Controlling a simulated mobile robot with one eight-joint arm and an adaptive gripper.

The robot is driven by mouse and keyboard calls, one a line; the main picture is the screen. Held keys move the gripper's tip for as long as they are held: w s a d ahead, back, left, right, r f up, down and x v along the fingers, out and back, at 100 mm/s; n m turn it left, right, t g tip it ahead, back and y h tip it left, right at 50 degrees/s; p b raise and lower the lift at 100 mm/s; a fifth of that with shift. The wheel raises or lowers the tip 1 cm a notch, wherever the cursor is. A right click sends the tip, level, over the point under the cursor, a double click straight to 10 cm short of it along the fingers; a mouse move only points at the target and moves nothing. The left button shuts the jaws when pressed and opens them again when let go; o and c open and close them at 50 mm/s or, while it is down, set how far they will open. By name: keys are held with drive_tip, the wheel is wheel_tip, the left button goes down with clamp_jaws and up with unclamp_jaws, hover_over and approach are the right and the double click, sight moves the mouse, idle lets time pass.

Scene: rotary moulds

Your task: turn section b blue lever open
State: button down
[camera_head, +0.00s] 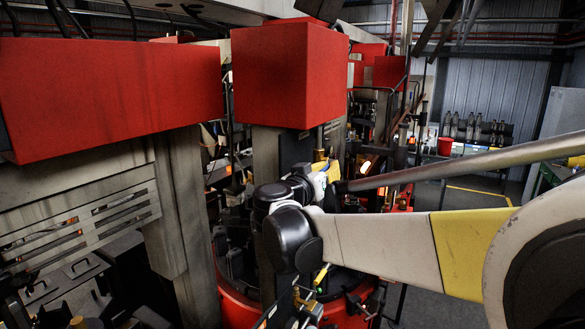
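My arm reaches in from the right, and its black wrist joints sit in front of the machine near the middle of the head view. I cannot make out my gripper's fingers among the dark wrist parts and the machine behind them. No blue lever can be made out clearly. A small yellow-green handle or tip (321,275) shows below my wrist among metal fittings. The rotary machine (238,302) has a red, rounded lower rim, and my arm hides part of its middle.
A large red block (290,75) on a grey column stands just behind my wrist. Another red housing (110,95) and a slotted metal frame (80,230) fill the left. Several bottles (475,128) stand at the back right near a red bucket (445,146). Open floor shows at the lower right.

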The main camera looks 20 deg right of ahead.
wheel_tip(320, 180, up, 2)
drive_tip(key=g+y+p, duration=0.2)
drive_tip(key=p, duration=0.2)
drive_tip(key=shift+w+d+y+p, duration=0.1)
drive_tip(key=shift+d+y+p, duration=0.05)
drive_tip(key=shift+y+p, duration=0.2)
drive_tip(key=g+y+p, duration=0.1)
drive_tip(key=r+g+y+p, duration=0.1)
drive_tip(key=shift+w+d+y+p, duration=0.15)
drive_tip(key=shift+d+y+p, duration=0.05)
drive_tip(key=shift+y+p, duration=0.1)
drive_tip(key=shift+w+d+r+g+y+p, duration=0.15)
drive_tip(key=shift+w+d+g+y+p, duration=0.05)
drive_tip(key=shift+g+y+p, duration=0.5)
drive_tip(key=c, duration=1.4)
unclamp_jaws()
drive_tip(key=shift+c, duration=0.2)
drive_tip(key=v, duration=1.2)
